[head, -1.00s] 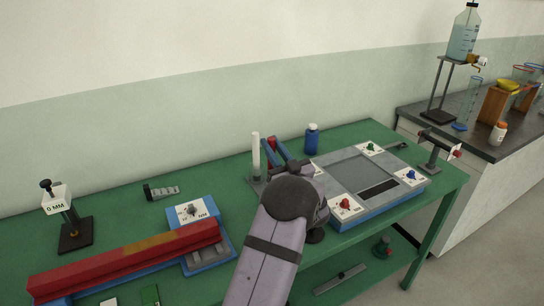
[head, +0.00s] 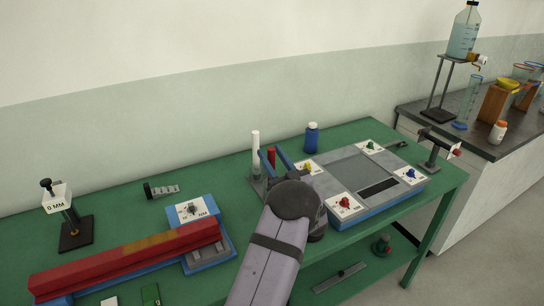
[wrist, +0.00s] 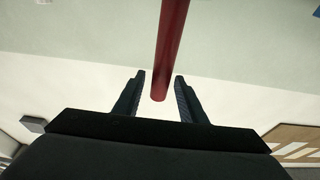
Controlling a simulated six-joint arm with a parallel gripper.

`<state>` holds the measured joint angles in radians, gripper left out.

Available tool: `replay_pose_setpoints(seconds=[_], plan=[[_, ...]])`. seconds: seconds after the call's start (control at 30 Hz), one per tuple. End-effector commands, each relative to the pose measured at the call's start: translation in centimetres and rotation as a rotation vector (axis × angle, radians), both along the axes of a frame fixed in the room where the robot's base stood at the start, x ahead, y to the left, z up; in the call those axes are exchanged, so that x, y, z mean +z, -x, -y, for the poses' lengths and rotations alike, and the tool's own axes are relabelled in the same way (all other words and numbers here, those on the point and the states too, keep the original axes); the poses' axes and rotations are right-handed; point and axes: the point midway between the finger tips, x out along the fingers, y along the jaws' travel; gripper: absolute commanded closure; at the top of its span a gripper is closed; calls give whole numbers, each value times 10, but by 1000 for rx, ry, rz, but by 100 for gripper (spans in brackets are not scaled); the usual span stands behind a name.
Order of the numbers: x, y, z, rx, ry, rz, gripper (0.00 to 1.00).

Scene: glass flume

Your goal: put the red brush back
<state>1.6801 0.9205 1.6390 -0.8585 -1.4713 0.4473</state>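The red brush (head: 271,157) stands upright beside a white rod (head: 255,146) at the grey holder (head: 257,186) on the green bench. Its lower part is hidden behind my gripper and arm in the head view. My gripper (head: 275,158) has its two blue fingers spread either side of the brush. In the wrist view the red shaft (wrist: 171,45) runs between the dark fingertips (wrist: 159,77), with a clear gap on each side. The gripper is open and not clamped on it. Whether the brush is fully seated cannot be seen.
A blue bottle (head: 312,138) stands just behind right. A grey-blue panel box (head: 325,180) with coloured knobs lies close on the right. A long red bar (head: 120,257) and a knobbed blue block (head: 192,211) are on the left. The bench behind the holder is clear.

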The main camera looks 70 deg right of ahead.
Motion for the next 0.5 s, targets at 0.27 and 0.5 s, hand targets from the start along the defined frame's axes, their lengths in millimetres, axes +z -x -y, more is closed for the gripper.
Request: replay_pose_setpoints(seconds=[0.27,0.5], plan=[[3,0,0,0,0,0,62],[-2,15,-13,-3,-1,-1,62]])
